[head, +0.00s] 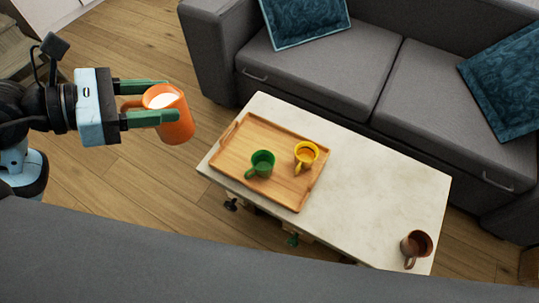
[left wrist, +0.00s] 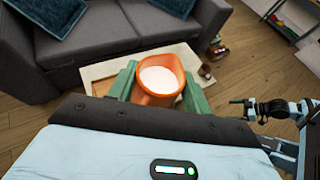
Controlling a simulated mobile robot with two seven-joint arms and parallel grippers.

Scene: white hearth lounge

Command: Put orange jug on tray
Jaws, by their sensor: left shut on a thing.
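My left gripper (head: 150,103) is shut on the orange jug (head: 177,127), its green fingers on either side of it. It holds the jug in the air over the wooden floor, left of the coffee table. The jug is upright or slightly tilted, with white inside. In the left wrist view the jug (left wrist: 158,82) sits between the green fingers and hides part of the table. The wooden tray (head: 228,167) lies on the left part of the table. A green mug (head: 262,163) and a yellow mug (head: 306,154) stand on it.
The pale coffee table (head: 370,190) has bare room right of the tray. A brown mug (head: 416,245) stands at its right end. A grey sofa (head: 350,75) runs behind the table, and another grey surface (head: 200,250) fills the front.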

